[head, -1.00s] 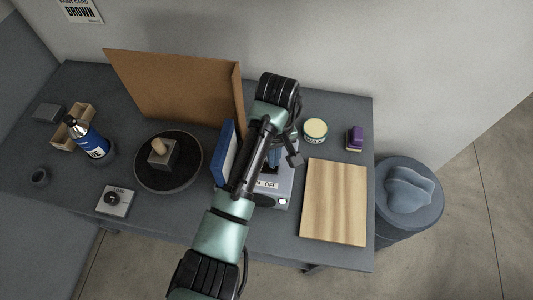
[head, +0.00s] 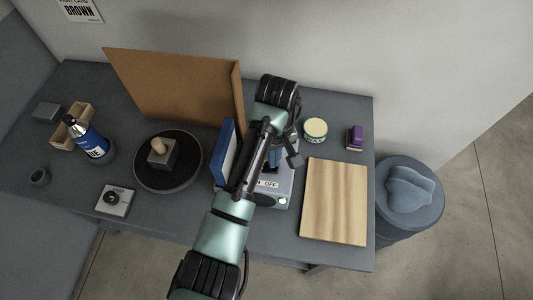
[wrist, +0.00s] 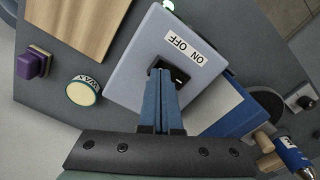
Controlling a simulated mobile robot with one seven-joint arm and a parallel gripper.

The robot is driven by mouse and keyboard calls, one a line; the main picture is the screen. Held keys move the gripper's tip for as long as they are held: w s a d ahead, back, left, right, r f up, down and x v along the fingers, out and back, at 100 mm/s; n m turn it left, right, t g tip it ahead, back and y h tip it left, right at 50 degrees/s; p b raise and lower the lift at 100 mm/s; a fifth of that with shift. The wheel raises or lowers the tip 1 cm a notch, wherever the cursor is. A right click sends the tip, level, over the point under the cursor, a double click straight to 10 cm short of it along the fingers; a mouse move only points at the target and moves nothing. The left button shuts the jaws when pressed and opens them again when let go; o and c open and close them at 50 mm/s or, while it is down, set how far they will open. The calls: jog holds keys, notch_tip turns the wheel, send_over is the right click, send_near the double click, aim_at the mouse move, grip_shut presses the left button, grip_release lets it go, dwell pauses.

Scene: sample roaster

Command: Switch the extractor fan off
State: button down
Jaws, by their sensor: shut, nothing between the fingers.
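The switch box (wrist: 135,60) is a pale grey box with an ON OFF label (wrist: 185,48) and a black rocker switch (wrist: 181,76). A small lamp (wrist: 168,5) on it glows pale green. In the head view the box (head: 283,190) stands on the bench, partly hidden by my arm. My gripper (wrist: 162,76) is shut and empty, its blue fingers pointing at the switch. The tips overlap the switch in the wrist view; I cannot tell whether they touch it. In the head view the fingers (head: 273,160) are over the box.
A wooden board (head: 334,200) lies to the right. A wax tin (head: 315,129) and purple block (head: 355,137) sit at the back right.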

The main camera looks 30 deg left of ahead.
jog(key=shift+f+b, duration=0.3)
jog(key=shift+f, duration=0.35)
jog(key=shift+r, duration=0.15)
notch_tip(320, 180, up, 7)
jog(key=p, duration=0.7)
jog(key=shift+p, duration=0.4)
dwell(0.4)
